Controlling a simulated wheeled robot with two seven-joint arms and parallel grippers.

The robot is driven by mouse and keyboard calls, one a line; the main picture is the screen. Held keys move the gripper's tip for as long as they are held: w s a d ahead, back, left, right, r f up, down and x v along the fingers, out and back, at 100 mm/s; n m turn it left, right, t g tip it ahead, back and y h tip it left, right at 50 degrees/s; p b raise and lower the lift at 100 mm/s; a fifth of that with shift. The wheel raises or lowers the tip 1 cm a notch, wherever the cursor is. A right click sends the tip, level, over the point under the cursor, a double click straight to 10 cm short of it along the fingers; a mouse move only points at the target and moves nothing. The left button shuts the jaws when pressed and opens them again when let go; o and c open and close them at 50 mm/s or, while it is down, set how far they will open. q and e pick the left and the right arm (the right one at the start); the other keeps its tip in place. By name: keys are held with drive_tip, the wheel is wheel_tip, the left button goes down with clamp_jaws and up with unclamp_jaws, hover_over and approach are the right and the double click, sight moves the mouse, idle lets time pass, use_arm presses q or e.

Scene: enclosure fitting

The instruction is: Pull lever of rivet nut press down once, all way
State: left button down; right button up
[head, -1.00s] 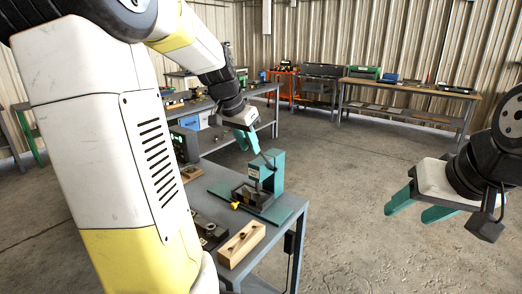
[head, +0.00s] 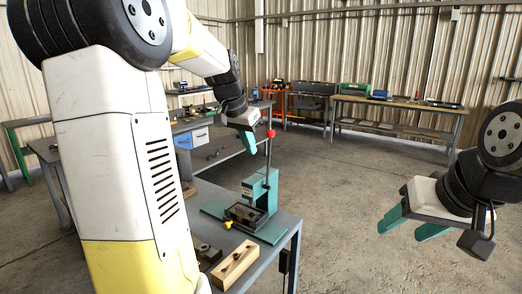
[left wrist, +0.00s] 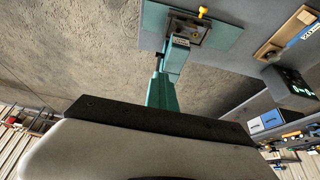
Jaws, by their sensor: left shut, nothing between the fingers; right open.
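The teal rivet nut press (head: 258,190) stands on the near grey table. Its lever (head: 267,160) stands nearly upright, with a red knob (head: 270,133) on top. My left gripper (head: 249,146) is shut and empty, just left of the lever below knob height; I cannot tell whether they touch. In the left wrist view, my teal fingers (left wrist: 162,92) point toward the press base plate (left wrist: 222,40); the lever cannot be made out there. My right gripper (head: 402,232) is open and empty at the right, over the floor, away from the press.
A wooden block with holes (head: 236,264) lies at the table's front. A yellow-handled part (head: 228,224) sits at the press base. My left arm hides the table's left side. Back benches (head: 395,106) hold boxes and tools. The floor at right is clear.

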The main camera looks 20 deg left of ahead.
use_arm(q)
drive_tip(key=w+d+r, duration=0.2)
drive_tip(key=w, duration=0.4)
drive_tip(key=shift+w+d+r, duration=0.2)
drive_tip(key=shift+w+r, duration=0.1)
drive_tip(key=shift+r, duration=0.05)
drive_tip(key=c, duration=1)
unclamp_jaws()
drive_tip(key=v, duration=0.8)
drive_tip(key=shift+s, duration=0.15)
